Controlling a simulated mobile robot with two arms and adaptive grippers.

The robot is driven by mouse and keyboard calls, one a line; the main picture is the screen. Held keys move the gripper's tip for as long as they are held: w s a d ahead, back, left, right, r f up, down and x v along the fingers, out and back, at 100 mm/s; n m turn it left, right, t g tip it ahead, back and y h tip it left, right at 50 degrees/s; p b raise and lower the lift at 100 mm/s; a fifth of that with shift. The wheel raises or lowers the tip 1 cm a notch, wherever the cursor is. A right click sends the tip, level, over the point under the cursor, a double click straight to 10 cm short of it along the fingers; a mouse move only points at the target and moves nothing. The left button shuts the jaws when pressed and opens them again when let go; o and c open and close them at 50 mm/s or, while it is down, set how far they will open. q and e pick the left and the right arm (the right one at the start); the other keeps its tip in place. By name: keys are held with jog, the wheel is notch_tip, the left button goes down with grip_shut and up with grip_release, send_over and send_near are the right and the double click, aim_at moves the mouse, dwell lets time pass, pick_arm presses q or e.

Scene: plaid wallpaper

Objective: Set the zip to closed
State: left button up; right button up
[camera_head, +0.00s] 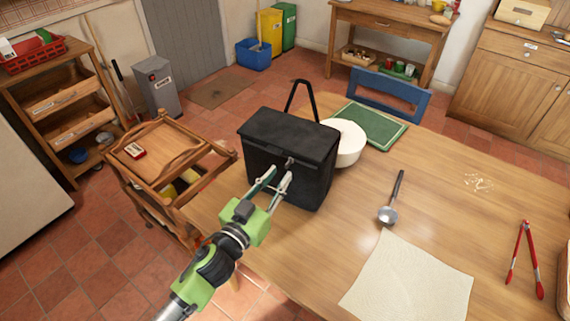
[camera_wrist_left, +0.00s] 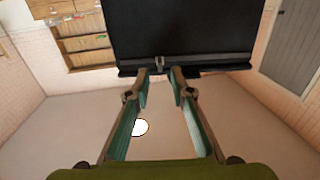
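A black cooler bag (camera_head: 285,150) with a raised carry strap stands upright on the wooden table, its lid lying flat on top. The small grey zip pull (camera_head: 290,161) shows at the lid's front edge. In the left wrist view the zip pull (camera_wrist_left: 159,62) sits just beyond and between my fingertips. My left gripper (camera_head: 279,176) is in front of the bag, pointing at the zip pull. Its two fingers (camera_wrist_left: 159,75) are apart with nothing seen between them. I cannot tell whether a fingertip touches the bag. My right gripper is not in view.
A white round object (camera_head: 348,143) stands close behind the bag's right side, with a green board (camera_head: 372,128) beyond. A ladle (camera_head: 390,205), a cream cloth (camera_head: 410,285) and red tongs (camera_head: 521,260) lie to the right. A wooden trolley (camera_head: 165,160) stands left of the table.

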aim_at(286, 167)
pick_arm(q)
jog(key=shift+x, duration=2.3)
jog(key=shift+s, duration=0.1)
grip_shut()
jog(key=shift+a, duration=0.1)
